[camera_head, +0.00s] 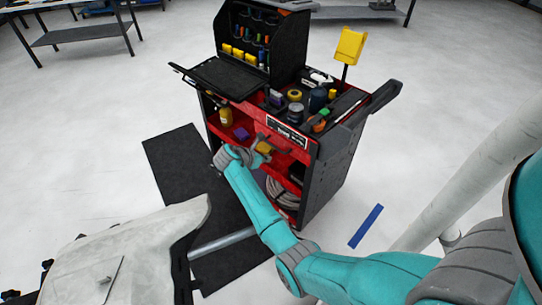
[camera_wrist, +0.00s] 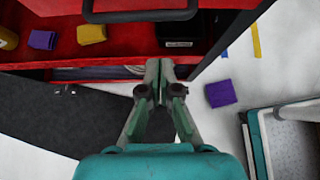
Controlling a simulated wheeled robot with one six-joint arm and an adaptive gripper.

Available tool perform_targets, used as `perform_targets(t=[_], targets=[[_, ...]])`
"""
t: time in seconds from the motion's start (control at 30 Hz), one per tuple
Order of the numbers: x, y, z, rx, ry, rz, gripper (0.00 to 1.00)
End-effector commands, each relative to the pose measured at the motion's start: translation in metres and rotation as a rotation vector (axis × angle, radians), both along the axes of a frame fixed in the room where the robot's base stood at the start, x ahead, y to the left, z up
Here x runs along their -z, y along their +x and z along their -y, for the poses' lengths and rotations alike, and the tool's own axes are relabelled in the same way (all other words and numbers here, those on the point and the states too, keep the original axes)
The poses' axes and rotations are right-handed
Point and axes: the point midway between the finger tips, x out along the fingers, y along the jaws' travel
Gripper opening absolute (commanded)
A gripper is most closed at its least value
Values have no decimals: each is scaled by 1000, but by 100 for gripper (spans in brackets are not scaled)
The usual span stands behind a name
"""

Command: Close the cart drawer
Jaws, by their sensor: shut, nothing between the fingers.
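The red and black cart (camera_head: 330,165) stands in the middle of the head view. A red drawer front (camera_head: 283,146) is below the white label strip; I cannot tell how far out the drawer stands. In the wrist view a dark bar handle (camera_wrist: 140,14) crosses the top, above a red tray or shelf (camera_wrist: 122,46) with loose items on it. My gripper (camera_wrist: 160,66) is shut and empty, its tips close to the front edge of that red surface. In the head view my gripper (camera_head: 260,153) is in front of the cart, partly hidden by my wrist.
Purple (camera_wrist: 41,40) and yellow (camera_wrist: 91,34) blocks and a black box (camera_wrist: 180,38) sit on the red surface. Another purple block (camera_wrist: 220,93) lies on the floor. A black mat (camera_head: 172,152) lies left of the cart.

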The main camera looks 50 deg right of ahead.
Motion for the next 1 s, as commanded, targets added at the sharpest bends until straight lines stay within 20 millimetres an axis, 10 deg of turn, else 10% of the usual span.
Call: perform_targets(t=[0.43,1.0], targets=[[-54,9,-62,-2,-1,5,0],[-61,9,-70,0,0,4,0]])
